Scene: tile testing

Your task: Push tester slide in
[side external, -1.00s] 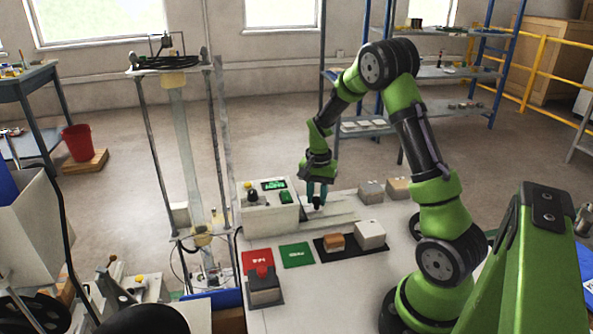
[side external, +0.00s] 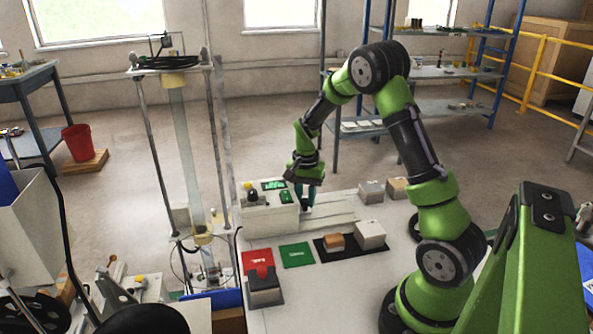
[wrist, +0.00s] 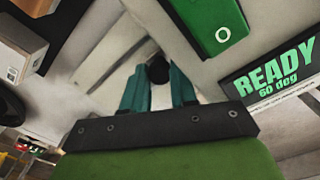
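The tester (side external: 266,217) is a white box with a screen, a black knob and a green button. Pale slide rails (side external: 335,212) run out from its right side. My gripper (side external: 305,207) is low over the rails, close against the tester's right side. In the wrist view, the slide's round black handle (wrist: 158,72) sits between my two teal fingertips, which appear closed around it. The pale slide and rails (wrist: 105,45) extend beyond the fingers. The tester's screen (wrist: 272,78) reads READY, 60 deg. In the side view my fingers hide most of the handle.
A tile block (side external: 335,242) and a larger pale block (side external: 370,235) rest on a black mat. Two more blocks (side external: 371,191) (side external: 397,188) stand behind.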

